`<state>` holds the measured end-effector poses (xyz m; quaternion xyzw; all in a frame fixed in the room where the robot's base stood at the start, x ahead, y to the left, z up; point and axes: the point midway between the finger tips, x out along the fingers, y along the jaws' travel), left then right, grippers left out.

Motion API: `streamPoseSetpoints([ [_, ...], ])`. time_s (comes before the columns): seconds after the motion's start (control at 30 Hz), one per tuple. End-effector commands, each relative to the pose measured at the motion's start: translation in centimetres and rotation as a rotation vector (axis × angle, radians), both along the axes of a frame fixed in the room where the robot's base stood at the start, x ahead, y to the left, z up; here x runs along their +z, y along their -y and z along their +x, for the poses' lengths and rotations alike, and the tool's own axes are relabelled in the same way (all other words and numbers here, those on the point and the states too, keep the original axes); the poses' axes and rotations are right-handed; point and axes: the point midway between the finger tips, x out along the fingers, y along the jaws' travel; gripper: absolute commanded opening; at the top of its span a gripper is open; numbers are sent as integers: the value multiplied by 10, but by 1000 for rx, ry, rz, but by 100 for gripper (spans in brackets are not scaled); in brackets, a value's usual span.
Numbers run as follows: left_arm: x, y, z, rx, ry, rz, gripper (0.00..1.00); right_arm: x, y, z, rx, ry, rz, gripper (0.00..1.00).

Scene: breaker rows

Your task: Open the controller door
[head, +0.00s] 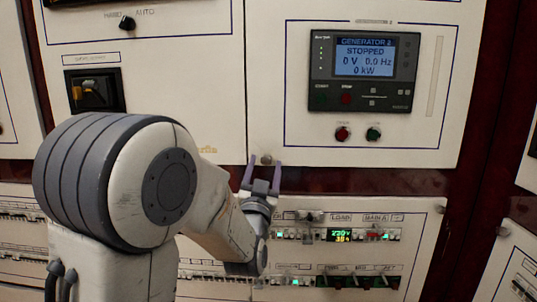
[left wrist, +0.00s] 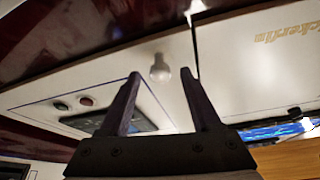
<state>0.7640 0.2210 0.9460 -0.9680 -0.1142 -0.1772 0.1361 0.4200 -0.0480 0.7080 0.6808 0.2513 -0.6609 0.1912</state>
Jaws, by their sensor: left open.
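The controller door (head: 270,60) is a white panel with a dark GENERATOR 2 display (head: 364,70); it looks shut. A small round knob (head: 266,159) sits at its lower left corner. The knob also shows in the left wrist view (left wrist: 160,68), near the seam with the neighbouring panel. My left gripper (head: 263,170) is open, with its two purple fingers pointing up just below the knob. In the left wrist view the fingertips (left wrist: 160,78) stand either side of the knob in the picture; I cannot tell whether they reach it. My right gripper is not in view.
A red and a green button (head: 373,133) sit below the display. The left neighbouring panel (head: 190,80) carries switches. A dark red frame (head: 340,180) separates the upper panels from the breaker rows (head: 350,235) below. My left arm covers part of the lower left.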

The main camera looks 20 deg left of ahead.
Motion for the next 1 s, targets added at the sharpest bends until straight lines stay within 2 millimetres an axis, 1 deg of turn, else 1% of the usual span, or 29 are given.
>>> streamPoseSetpoints([
  [0.03,3,-2,7,1,0,0,64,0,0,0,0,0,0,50],
  [0.1,6,-3,15,1,0,0,64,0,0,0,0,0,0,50],
  [0.2,8,-5,22,1,-1,-1,64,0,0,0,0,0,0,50],
  [0.33,10,-5,25,1,-2,0,64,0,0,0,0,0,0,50],
  [0.53,10,-5,25,1,-2,0,64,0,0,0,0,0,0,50],
  [0.57,10,-5,25,0,-2,-1,60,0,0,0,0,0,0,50],
  [0.6,10,-5,25,0,-2,-1,45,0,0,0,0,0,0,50],
  [0.67,10,-5,25,0,-2,-1,22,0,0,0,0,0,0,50],
  [0.7,10,-5,25,0,-2,-1,7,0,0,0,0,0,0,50],
  [0.73,10,-5,25,0,-2,-1,0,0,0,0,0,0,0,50],
  [1.0,10,-5,25,-1,-1,0,0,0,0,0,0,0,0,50],
])
